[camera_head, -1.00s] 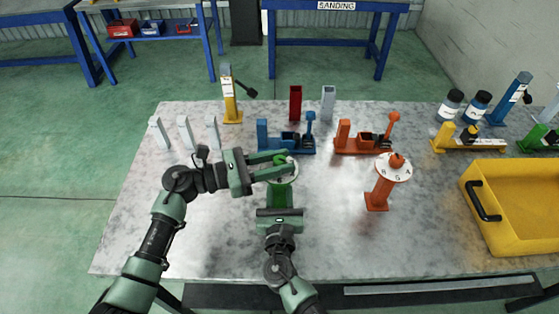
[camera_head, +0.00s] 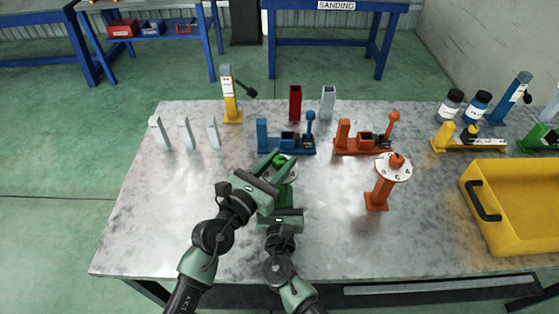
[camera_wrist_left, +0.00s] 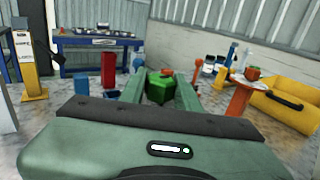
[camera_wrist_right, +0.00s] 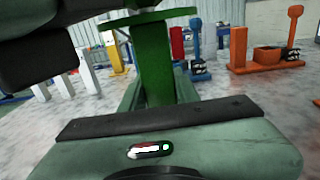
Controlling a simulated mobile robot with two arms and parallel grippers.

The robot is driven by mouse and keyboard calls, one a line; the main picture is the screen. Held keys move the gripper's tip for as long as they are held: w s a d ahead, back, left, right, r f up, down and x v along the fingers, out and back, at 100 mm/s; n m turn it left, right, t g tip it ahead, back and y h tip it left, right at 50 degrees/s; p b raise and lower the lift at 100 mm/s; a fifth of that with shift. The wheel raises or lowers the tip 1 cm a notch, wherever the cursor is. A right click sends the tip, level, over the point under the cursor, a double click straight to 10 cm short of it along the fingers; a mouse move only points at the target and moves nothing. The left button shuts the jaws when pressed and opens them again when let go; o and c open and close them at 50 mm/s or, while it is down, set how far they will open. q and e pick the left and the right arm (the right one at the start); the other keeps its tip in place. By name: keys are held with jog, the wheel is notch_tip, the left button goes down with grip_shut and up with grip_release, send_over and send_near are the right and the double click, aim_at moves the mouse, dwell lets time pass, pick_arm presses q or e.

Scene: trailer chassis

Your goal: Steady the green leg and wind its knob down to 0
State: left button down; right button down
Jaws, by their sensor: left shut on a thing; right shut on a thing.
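The green leg stands upright near the middle of the table, and its post (camera_wrist_right: 155,60) fills the middle of the right wrist view. Its green knob (camera_wrist_left: 160,86) sits on top, above a white dial (camera_head: 291,174) that is mostly hidden. My left gripper (camera_head: 280,160) is shut on the knob, coming in from the front left. The knob also shows between its fingers in the head view (camera_head: 279,159). My right gripper (camera_wrist_right: 152,92) is shut on the post below the dial. The dial's numbers are hidden.
An orange leg with a dial (camera_head: 380,185) stands to the right. Blue (camera_head: 287,142) and orange (camera_head: 365,142) fixtures stand behind. Three pale grey pieces (camera_head: 185,133) stand at the left. A yellow crate (camera_head: 480,222) is at the right. The front left of the table is clear.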

pick_arm(q)
jog(key=shift+r+n+t+y, duration=0.1)
jog(key=shift+n+t+y, duration=0.45)
jog(key=shift+y, duration=0.25)
jog(key=c, duration=1)
grip_release()
jog(key=shift+a, duration=0.1)
jog(key=v, duration=1.2)
